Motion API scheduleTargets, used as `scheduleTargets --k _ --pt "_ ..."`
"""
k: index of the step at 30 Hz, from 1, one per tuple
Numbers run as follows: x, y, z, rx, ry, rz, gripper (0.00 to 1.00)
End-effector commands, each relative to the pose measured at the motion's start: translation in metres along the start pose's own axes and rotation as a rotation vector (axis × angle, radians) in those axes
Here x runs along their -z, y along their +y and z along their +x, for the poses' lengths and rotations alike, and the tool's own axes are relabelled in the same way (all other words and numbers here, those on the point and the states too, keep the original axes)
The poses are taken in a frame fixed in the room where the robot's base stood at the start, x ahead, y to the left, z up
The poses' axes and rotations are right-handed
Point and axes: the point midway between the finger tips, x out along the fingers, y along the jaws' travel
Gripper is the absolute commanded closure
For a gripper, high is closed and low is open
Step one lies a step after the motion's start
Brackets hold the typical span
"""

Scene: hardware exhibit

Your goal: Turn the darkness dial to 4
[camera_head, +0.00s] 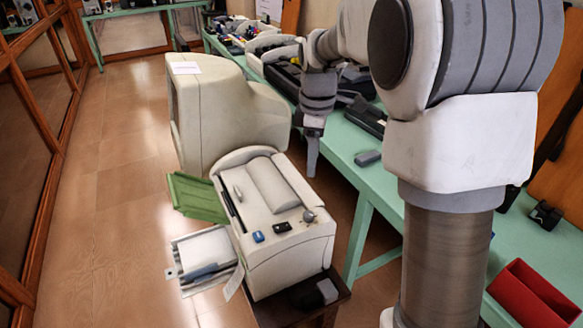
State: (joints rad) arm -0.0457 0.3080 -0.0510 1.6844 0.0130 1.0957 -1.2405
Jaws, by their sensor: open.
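A beige printer-like machine (290,250) stands on a dark stand in the middle of the view. A small round grey knob (309,216) sits on its top near the right front corner and looks like the darkness dial; its markings are too small to read. Beside it on the top are a dark control (282,227) and a blue control (258,237). My gripper (312,172) points down behind and above the machine's right rear edge, apart from the knob. It is open and empty; its fingers overlap in this view.
A large beige monitor (225,112) stands behind the machine. Green (196,197) and white (203,256) trays stick out to its left. A green table (345,150) with several devices runs along the right; a red bin (531,294) is at lower right. The left floor is clear.

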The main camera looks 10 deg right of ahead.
Motion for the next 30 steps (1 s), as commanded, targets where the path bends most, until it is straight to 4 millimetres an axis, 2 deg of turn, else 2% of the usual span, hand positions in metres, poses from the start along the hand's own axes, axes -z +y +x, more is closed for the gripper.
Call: scheduleTargets --k 1,4,11,24,30 --pt "0.002 0.005 0.009 0.010 -0.005 -0.027 0.33" --pt "0.004 0.010 0.017 0.022 -0.010 -0.065 0.33" --pt "0.004 0.010 0.038 0.028 -0.012 -0.079 0.33" --pt "0.003 0.007 0.132 0.029 -0.012 -0.076 0.33" --pt "0.002 0.007 0.169 0.026 -0.013 -0.076 0.33"
